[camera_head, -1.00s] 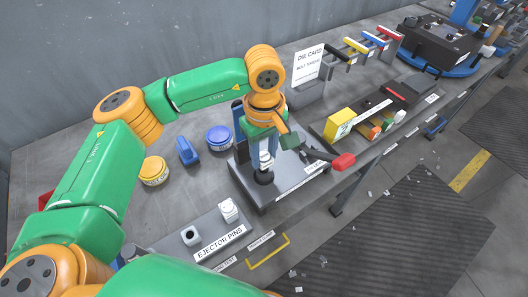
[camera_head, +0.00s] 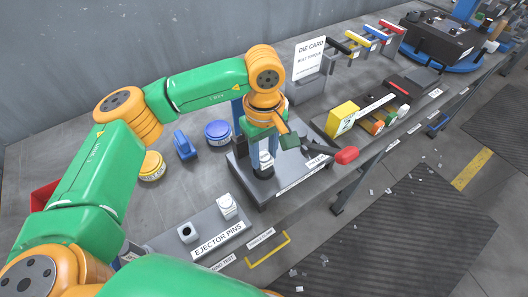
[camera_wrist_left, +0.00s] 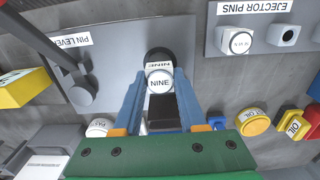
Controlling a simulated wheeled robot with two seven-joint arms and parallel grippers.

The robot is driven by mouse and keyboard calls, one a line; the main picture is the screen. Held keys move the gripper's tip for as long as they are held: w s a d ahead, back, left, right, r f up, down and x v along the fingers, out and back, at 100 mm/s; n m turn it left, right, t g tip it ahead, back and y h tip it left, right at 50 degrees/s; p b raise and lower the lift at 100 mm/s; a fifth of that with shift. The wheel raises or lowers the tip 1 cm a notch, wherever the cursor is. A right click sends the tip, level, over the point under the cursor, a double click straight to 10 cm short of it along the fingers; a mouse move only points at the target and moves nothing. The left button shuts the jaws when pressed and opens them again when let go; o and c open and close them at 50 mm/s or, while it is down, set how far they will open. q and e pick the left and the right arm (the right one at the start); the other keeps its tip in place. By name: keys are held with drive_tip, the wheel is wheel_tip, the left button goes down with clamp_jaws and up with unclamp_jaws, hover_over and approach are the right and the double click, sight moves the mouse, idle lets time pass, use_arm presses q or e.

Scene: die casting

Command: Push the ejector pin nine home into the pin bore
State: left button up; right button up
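Ejector pin nine, with a white cap marked NINE (camera_wrist_left: 160,80), stands upright between the blue fingers of my left gripper (camera_wrist_left: 160,93). The fingers are closed against the cap's two sides. In the head view the gripper (camera_head: 264,158) points down over the grey lever stand, and the white pin (camera_head: 266,160) shows between the fingers. The dark round pin bore (camera_head: 264,173) is directly below the pin; in the wrist view its dark ring (camera_wrist_left: 158,54) shows behind the cap. The pin's lower end is hidden, so its depth cannot be told. My right gripper is out of view.
A pin lever with a red knob (camera_head: 347,155) reaches out to the right of the gripper. Blue (camera_head: 218,131) and yellow (camera_head: 152,167) tins stand at the left. A yellow box (camera_head: 343,117) is at the right.

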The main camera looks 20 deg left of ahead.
sight(264, 156)
use_arm(q)
drive_tip(key=o, duration=0.4)
drive_tip(key=shift+r, duration=0.1)
wheel_tip(264, 156, up, 6)
drive_tip(key=shift+r+b, duration=0.1)
drive_tip(key=shift+b, duration=0.45)
drive_tip(key=shift+r, duration=0.4)
